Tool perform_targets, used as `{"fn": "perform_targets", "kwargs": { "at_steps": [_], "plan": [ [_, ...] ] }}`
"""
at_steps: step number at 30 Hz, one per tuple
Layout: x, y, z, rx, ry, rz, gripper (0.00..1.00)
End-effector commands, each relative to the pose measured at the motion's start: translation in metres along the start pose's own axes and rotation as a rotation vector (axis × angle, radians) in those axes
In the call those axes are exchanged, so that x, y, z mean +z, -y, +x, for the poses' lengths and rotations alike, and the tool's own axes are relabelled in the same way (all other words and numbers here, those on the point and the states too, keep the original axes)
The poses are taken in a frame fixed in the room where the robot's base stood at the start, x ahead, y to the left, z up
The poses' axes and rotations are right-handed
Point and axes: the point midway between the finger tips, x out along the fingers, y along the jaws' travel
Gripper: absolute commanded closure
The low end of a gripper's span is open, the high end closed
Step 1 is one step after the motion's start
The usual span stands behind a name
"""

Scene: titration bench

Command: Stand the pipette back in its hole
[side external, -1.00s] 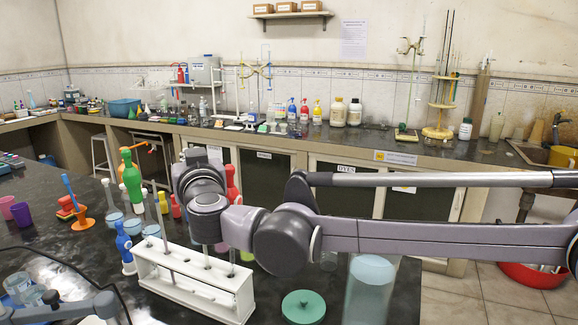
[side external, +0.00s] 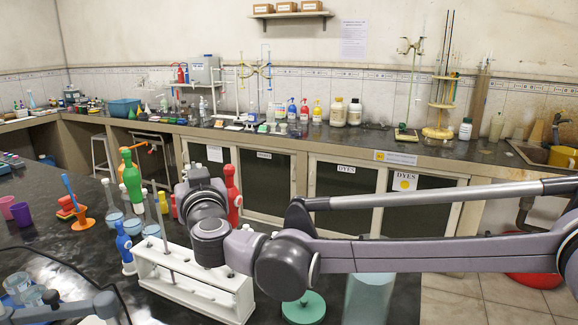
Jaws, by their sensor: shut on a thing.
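The white pipette rack (side external: 190,291) stands at the front of the dark bench. A thin glass pipette (side external: 161,215) stands upright in a hole at its left end. My gripper (side external: 192,180) is above and behind the rack, turned away from the camera. Its fingertips and the pipette it is shut on are mostly hidden behind my wrist. I cannot tell whether the held pipette's tip is in a hole.
Blue (side external: 124,244), green (side external: 132,180) and red (side external: 232,192) bottles stand close around the rack. A green round base (side external: 304,308) and a clear cylinder (side external: 370,298) are to the right. An orange stand (side external: 83,222) is at left.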

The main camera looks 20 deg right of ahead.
Motion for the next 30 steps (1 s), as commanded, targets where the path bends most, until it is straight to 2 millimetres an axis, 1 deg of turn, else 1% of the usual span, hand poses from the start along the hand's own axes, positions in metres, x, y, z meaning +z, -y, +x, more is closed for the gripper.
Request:
{"fn": "perform_targets", "kwargs": {
  "at_steps": [15,30],
  "plan": [
    [0.026,0.0,0.0,0.0,0.0,0.0,1.0],
    [0.028,0.0,0.0,0.0,0.0,0.0,1.0]
  ]
}}
